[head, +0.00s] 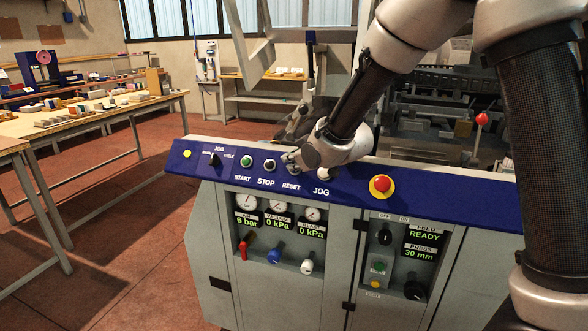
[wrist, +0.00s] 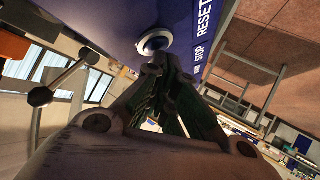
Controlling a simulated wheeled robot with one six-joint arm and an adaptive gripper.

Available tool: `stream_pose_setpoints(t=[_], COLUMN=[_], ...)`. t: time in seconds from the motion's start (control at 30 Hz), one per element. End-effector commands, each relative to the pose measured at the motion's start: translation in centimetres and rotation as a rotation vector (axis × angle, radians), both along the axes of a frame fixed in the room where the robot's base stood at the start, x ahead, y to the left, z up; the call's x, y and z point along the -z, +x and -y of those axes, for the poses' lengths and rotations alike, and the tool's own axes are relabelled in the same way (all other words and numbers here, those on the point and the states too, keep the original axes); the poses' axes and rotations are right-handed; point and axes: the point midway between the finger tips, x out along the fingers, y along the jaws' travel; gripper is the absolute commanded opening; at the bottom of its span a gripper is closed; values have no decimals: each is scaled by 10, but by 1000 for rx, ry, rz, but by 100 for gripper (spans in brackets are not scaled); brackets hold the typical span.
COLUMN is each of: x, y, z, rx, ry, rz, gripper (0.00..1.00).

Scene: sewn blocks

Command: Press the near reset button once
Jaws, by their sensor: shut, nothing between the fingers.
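The blue control panel (head: 342,188) carries a row of buttons with a RESET label (head: 291,187), which also shows in the wrist view (wrist: 205,15). My gripper (head: 289,159) is shut and empty, its tips at the panel just above that label. In the head view the gripper covers the reset button's place. In the wrist view a round button with a pale ring and dark centre (wrist: 154,41), apparently the reset button, lies just beyond my gripper tips (wrist: 155,66). I cannot tell whether the tips touch it.
The green START button (head: 247,161) and black STOP button (head: 269,164) sit close to the left of my gripper. A red emergency button (head: 381,185) is to the right. A workbench (head: 90,112) stands at the left, with open floor before the machine.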

Motion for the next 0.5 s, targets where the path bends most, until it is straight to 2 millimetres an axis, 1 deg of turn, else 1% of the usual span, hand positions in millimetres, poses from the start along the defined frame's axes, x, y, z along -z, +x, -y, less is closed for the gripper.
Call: stream_pose_setpoints(t=[0.27, 0.5], x=[-9, -10], y=[-11, -12], z=[-4, -4], rx=[0, 0], ry=[1, 0], rz=[1, 0], gripper=[0, 0])
